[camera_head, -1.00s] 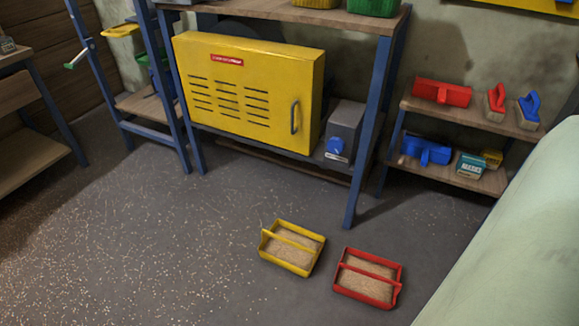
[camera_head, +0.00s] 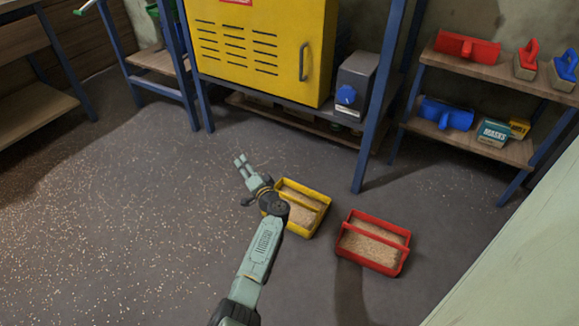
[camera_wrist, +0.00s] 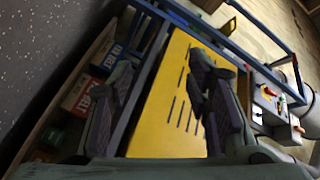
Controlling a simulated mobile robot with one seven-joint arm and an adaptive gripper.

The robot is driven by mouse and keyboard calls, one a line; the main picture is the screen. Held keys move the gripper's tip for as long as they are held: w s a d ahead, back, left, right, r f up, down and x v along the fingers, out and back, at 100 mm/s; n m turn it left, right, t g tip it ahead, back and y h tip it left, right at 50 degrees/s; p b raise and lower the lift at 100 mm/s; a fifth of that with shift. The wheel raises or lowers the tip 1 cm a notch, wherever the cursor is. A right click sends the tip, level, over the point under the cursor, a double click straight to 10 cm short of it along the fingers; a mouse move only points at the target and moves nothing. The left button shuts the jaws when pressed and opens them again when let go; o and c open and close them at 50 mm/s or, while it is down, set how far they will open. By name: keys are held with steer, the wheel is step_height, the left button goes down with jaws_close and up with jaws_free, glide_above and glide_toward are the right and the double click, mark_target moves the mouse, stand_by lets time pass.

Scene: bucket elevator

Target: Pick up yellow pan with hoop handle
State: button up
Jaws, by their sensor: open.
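The yellow pan (camera_head: 318,195) stands on the floor in the head view, with a hoop handle across it and tan grain inside. My gripper (camera_head: 241,161) is open and empty, left of and beyond the pan as seen there. My wrist hides part of the pan's left side. In the wrist view my gripper (camera_wrist: 160,112) shows its two fingers apart with nothing between them; behind them is the yellow cabinet, and the pan is not in that view.
A red pan (camera_head: 405,257) with grain stands just right of the yellow one. Grain is scattered on the open floor at left.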

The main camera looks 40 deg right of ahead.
steer(key=s+d+f+m+h+b, duration=0.1)
steer(key=s+d+f+m+h, duration=0.15)
steer(key=s+f, duration=0.35)
steer(key=s+d+f+m+h+b, duration=0.1)
steer(key=s+d+f+m, duration=0.3)
steer(key=f, duration=0.4)
steer(key=m+g+h+b, duration=0.1)
steer(key=m+h+b, duration=0.1)
steer(key=m+h, duration=0.1)
glide_toward(293, 201)
steer(key=shift+m, duration=0.25)
steer(key=b+x, duration=0.3)
steer(key=x, duration=0.1)
steer(key=shift+w+d+r, duration=0.1)
steer(key=shift+w+d, duration=0.05)
steer(key=shift+w, duration=0.05)
steer(key=b+x, duration=0.3)
steer(key=x, duration=0.1)
steer(key=shift+w+d, duration=0.2)
steer(key=shift+w, duration=0.15)
steer(key=shift+w+d+b, duration=0.25)
steer(key=shift+w+b, duration=0.2)
steer(key=shift+b, duration=0.05)
steer(key=shift+c, duration=0.4)
jaws_close()
